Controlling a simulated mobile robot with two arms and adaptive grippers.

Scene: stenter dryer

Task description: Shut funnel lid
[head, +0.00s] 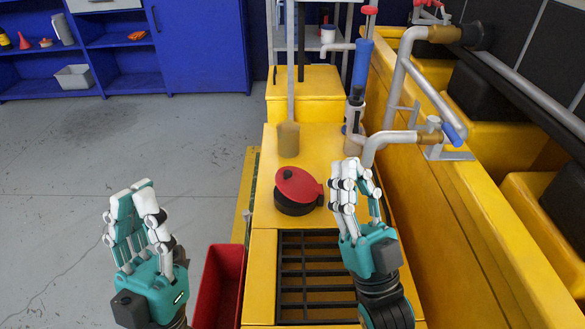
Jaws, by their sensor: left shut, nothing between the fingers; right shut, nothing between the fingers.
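The funnel has a black round body (293,207) and stands on the yellow machine top. Its red lid (301,184), with a small black knob, lies over the body and looks tilted. I cannot tell whether the lid touches the rim all round. My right gripper (350,172) is shut and empty just right of the funnel, its fingers pointing away from me. It appears close to the lid's right edge, but I cannot tell whether they touch. My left gripper (133,197) is shut and empty over the floor at the lower left, well away from the funnel.
A black grate (292,268) lies in front of the funnel, with a red bin (222,285) to its left. Grey pipes (404,75) and a blue cylinder (362,65) rise behind and right. Blue shelves (118,38) stand far left. The grey floor at left is clear.

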